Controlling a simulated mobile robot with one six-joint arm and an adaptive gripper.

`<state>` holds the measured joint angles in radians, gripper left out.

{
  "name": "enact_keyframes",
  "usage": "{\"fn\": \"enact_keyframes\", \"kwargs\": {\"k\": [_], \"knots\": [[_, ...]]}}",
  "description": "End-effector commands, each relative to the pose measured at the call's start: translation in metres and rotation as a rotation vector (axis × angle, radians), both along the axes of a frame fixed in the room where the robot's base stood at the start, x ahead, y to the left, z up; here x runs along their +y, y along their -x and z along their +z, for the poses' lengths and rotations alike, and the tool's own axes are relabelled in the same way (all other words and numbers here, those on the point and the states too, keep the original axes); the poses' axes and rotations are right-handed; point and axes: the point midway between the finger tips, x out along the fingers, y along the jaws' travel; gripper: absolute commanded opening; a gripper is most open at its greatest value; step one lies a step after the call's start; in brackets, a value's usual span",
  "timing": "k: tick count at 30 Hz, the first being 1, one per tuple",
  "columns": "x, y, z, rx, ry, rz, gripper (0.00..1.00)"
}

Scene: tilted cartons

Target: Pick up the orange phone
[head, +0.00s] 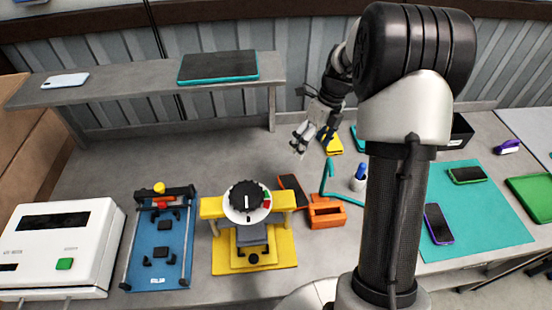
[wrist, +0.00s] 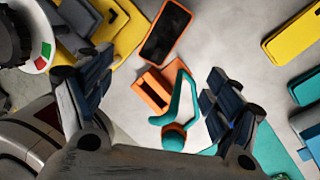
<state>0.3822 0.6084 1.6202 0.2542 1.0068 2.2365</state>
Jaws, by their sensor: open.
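The orange phone (head: 292,191), dark-screened with an orange rim, lies on the grey bench between the yellow dial fixture and a small orange block-like holder (head: 326,214). In the wrist view the phone (wrist: 166,33) is at the top middle, its lower end close to the orange holder (wrist: 151,90); I cannot tell whether they touch. My gripper (head: 302,142) is open and empty, above the bench and behind the phone in the head view. In the wrist view my two fingers (wrist: 160,92) are spread wide, with the phone beyond them.
A teal bent stand (head: 327,181) rises beside the orange holder. A yellow phone (head: 332,144) lies near my gripper. The yellow dial fixture (head: 282,249) stands left of the phone. A teal mat (head: 468,222) with two phones lies right. A raised shelf (head: 130,85) runs behind.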

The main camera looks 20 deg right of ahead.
Motion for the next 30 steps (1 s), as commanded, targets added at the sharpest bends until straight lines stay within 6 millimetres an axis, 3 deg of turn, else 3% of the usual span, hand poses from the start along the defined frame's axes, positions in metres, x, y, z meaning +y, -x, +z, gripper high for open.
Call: {"fn": "enact_keyframes", "kwargs": {"k": [3, 7, 11, 21, 25, 30], "knots": [[-0.014, -0.008, -0.027, 0.068, -0.028, -0.190, 0.83], [-0.019, -0.011, -0.041, 0.100, -0.039, -0.284, 0.83], [-0.015, -0.010, -0.059, 0.106, -0.041, -0.298, 0.83], [0.005, -0.008, -0.131, 0.106, -0.041, -0.294, 0.83], [0.010, -0.008, -0.149, 0.105, -0.041, -0.294, 0.83], [0.013, -0.008, -0.158, 0.102, -0.039, -0.293, 0.83]]}}
